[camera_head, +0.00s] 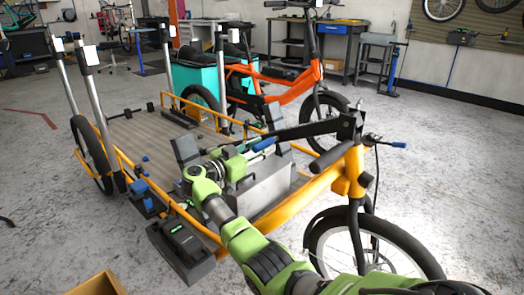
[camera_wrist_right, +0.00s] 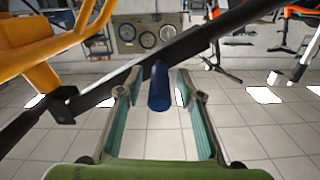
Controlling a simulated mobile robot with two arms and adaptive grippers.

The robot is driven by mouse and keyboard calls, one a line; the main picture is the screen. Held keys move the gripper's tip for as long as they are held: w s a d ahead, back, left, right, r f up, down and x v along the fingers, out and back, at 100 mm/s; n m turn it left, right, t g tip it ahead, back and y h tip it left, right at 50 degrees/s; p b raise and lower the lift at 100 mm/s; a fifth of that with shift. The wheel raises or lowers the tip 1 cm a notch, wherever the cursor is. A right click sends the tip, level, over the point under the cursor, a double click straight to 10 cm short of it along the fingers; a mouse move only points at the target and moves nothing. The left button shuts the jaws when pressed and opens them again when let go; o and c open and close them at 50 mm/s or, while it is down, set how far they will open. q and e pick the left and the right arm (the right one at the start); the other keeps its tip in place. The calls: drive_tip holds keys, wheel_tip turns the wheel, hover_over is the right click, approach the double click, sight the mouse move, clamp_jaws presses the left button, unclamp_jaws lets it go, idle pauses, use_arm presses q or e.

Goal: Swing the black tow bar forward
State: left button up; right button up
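The black tow bar (camera_head: 308,130) reaches left from the front of the orange cargo bike's frame, above the load bed. A blue grip (camera_head: 264,144) sits at its free end. In the right wrist view the bar (camera_wrist_right: 205,40) crosses diagonally, and the blue grip (camera_wrist_right: 159,87) points toward the camera. My right gripper (camera_head: 248,154) is at the grip. Its fingers (camera_wrist_right: 154,86) stand apart on either side of the grip, with gaps showing on both sides. My left gripper is not in view.
The flat load bed (camera_head: 150,135) with a grey box (camera_head: 263,190) lies beneath my right arm. Upright posts (camera_head: 100,105) rise at the left. The bike's front wheel (camera_head: 365,248) is at the right. Another orange bike (camera_head: 290,90) stands behind; the floor at right is free.

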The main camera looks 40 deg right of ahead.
drive_tip(key=shift+d, duration=0.2)
drive_tip(key=shift+c, duration=0.3)
clamp_jaws()
drive_tip(key=shift+r, duration=0.15)
